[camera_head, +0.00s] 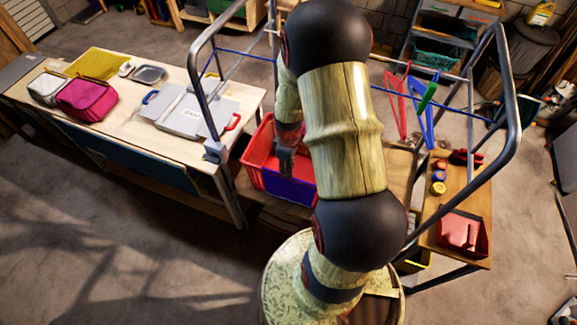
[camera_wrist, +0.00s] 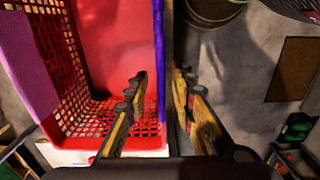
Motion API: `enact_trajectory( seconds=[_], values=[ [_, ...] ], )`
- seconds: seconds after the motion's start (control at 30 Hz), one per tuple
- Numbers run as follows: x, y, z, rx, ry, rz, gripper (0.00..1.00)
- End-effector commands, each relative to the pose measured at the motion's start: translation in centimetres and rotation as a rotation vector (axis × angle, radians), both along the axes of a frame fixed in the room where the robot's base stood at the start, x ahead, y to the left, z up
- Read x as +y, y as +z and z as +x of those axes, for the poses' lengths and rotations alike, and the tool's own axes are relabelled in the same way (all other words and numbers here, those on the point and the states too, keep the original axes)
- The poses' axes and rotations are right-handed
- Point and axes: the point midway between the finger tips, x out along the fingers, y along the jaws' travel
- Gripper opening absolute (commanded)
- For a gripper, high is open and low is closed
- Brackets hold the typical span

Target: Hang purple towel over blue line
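The purple towel (camera_head: 289,190) hangs flat over the front wall of a red basket (camera_head: 247,171). In the wrist view the purple towel shows edge-on as a thin strip (camera_wrist: 159,62) along the wall of the red basket (camera_wrist: 85,118). My gripper (camera_head: 285,158) points down at the basket, partly hidden by my arm in the head view. In the wrist view my gripper (camera_wrist: 158,88) is open, one finger on each side of the strip; contact cannot be told. The blue line (camera_head: 240,53) runs between the metal rack's tubes, and my arm hides its middle.
The metal rack frame (camera_head: 512,95) surrounds my arm on both sides. Red hanger (camera_head: 393,103) and blue hanger (camera_head: 425,115) hang at right. A wooden table (camera_head: 120,115) with a grey case (camera_head: 190,110) stands at left. A red dustpan (camera_head: 461,233) lies on the right bench.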

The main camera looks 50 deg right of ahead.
Motion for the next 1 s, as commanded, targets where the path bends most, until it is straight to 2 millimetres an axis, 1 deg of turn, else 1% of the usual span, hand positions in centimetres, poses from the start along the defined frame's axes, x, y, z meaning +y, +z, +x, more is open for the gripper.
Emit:
enact_trajectory(
  seconds=[0.03, 0.5, 0.7, 0.97, 1.0],
  values=[
    [0.0, -0.9, 0.0, 0.000, 0.000, 0.000, 0.25],
    [0.0, -5.8, 0.0, 0.000, 0.000, 0.000, 0.25],
    [-0.1, -6.6, 0.1, -0.001, 0.000, -0.001, 0.25],
    [-0.1, -6.6, 0.1, -0.001, 0.000, -0.001, 0.25],
    [-0.1, -6.6, 0.1, -0.001, 0.000, -0.001, 0.23]
  ],
)
